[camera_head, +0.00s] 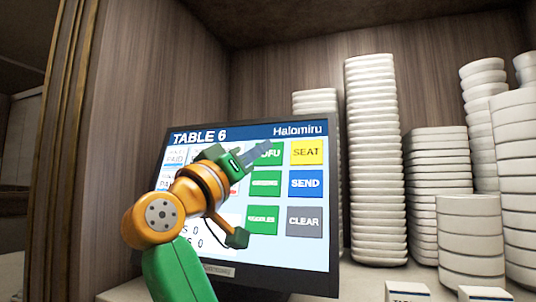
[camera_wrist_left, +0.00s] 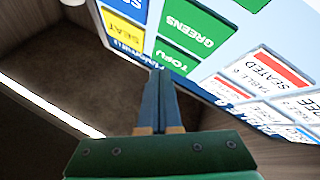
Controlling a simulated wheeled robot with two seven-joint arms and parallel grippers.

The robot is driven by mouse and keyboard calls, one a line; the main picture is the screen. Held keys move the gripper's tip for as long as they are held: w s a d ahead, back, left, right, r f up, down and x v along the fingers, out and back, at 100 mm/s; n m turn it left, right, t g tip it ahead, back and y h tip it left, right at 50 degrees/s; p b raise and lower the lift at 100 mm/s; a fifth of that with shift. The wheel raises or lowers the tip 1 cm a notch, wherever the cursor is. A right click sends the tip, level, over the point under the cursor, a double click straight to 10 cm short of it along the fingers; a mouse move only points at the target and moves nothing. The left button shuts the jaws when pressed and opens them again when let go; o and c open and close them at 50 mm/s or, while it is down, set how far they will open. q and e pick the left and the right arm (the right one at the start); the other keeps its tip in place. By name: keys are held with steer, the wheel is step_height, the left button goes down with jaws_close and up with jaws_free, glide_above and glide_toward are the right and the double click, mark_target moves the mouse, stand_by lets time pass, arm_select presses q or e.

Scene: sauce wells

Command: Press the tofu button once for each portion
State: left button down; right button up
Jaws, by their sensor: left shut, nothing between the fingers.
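A touch screen (camera_head: 262,249) headed "TABLE 6" and "Halomiru" stands on the shelf. The tofu button shows upside down in the left wrist view (camera_wrist_left: 175,57). My left gripper is shut and empty, its fingertips in front of the tofu button's upper part in the head view. In the left wrist view the shut fingertips (camera_wrist_left: 158,73) appear near the button's edge. I cannot tell whether they touch the screen. My right gripper is not in view.
A greens button (camera_head: 265,183), a third green button (camera_head: 262,220), yellow SEAT (camera_head: 306,152), blue SEND (camera_head: 305,183) and grey CLEAR (camera_head: 304,222) are close by. My arm hides part of the order lines, where zeros show. Stacked white dishes (camera_head: 375,160) stand to the right.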

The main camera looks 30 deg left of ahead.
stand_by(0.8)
arm_select(q)
steer(key=shift+w+a+f, duration=0.1)
steer(key=shift+w, duration=0.35)
steer(key=shift+w+a+f, duration=0.1)
steer(key=shift+w, duration=0.2)
stand_by(0.5)
stand_by(0.4)
steer(key=shift+s+d+r, duration=0.2)
steer(key=shift+s, duration=0.5)
steer(key=s, duration=0.1)
steer(key=s+r+b, duration=0.1)
steer(key=s, duration=0.1)
steer(key=s+d, duration=0.1)
steer(key=shift+s+r, duration=0.25)
steer(key=shift+s, duration=0.1)
